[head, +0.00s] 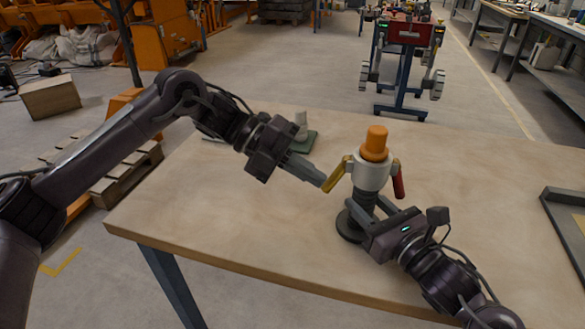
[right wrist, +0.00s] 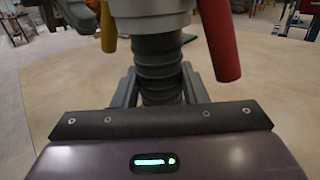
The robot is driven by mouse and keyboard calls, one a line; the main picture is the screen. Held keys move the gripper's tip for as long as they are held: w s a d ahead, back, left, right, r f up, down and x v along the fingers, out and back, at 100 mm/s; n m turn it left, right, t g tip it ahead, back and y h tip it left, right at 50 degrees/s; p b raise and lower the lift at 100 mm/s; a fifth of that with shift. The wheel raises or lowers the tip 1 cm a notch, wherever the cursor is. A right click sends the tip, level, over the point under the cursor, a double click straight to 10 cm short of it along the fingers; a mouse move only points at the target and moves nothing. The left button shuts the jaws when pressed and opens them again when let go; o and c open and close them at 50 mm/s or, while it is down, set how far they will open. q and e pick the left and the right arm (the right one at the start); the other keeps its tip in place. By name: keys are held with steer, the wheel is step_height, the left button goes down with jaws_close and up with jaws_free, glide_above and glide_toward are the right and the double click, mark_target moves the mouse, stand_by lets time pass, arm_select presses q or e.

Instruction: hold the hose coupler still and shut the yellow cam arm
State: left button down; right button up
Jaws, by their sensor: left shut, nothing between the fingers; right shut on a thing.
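The hose coupler (head: 371,177) stands upright, a pale grey body with an orange plug (head: 375,143) on top. Below it a black ribbed hose (right wrist: 158,70) rises from a round dark base (head: 350,226). The red cam arm (head: 398,181) hangs down on the right. My left gripper (head: 322,182) is shut and empty, its tips at the yellow arm's lower end; contact is unclear. My right gripper (head: 364,207) is shut on the ribbed hose below the coupler.
A green pad (head: 303,142) with a pale upright piece (head: 301,124) lies behind my left gripper. A dark-framed tray (head: 562,222) sits at the table's right edge. The wooden tabletop (head: 230,225) is clear at front left.

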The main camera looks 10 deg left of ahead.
arm_select(q)
steer(key=shift+w+d+f, duration=0.1)
stand_by(0.3)
steer(key=shift+w+d+f+h, duration=0.2)
steer(key=shift+d+f+h, duration=0.25)
steer(key=shift+f+h, duration=0.05)
steer(key=shift+d+f, duration=0.15)
arm_select(e)
steer(key=shift+s+a, duration=0.1)
steer(key=shift+a, duration=0.05)
